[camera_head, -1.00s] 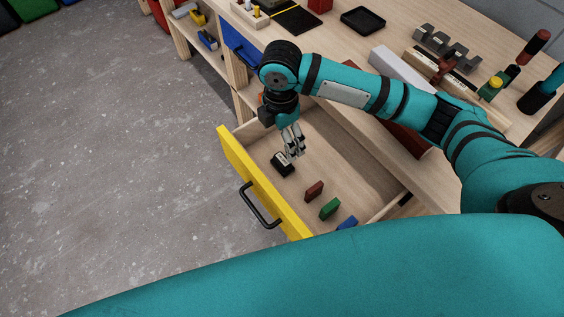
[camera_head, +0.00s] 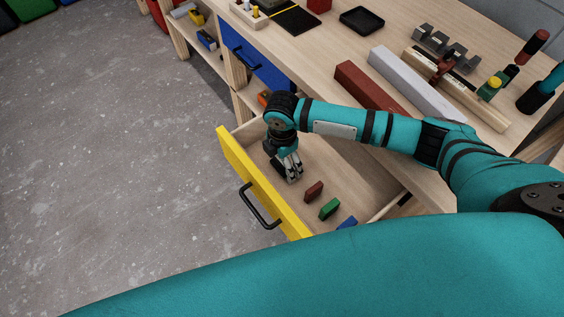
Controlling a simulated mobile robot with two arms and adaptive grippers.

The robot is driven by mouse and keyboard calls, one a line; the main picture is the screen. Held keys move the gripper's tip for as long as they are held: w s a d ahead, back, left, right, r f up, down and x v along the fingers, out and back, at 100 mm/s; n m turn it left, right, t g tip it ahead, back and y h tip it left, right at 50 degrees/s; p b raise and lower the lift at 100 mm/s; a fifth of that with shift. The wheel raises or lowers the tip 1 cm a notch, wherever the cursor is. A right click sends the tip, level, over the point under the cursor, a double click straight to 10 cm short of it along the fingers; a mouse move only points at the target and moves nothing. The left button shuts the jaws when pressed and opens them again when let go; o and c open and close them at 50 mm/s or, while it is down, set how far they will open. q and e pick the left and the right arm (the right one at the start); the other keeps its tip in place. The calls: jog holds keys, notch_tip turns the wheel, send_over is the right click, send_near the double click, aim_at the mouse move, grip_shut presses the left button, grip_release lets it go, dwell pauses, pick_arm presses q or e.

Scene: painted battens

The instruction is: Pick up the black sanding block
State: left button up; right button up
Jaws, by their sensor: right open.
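My left gripper is not in view.
A red block (camera_head: 314,191), a green block (camera_head: 329,209) and a blue block (camera_head: 347,223) lie in the same drawer. The yellow front has a black handle (camera_head: 259,206). The bench above holds a red bar (camera_head: 367,87), a white bar (camera_head: 415,85) and a black tray (camera_head: 362,20).

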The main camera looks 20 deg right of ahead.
jog(key=shift+c, duration=0.4)
jog(key=c, duration=1.2)
jog(key=shift+r, duration=0.1)
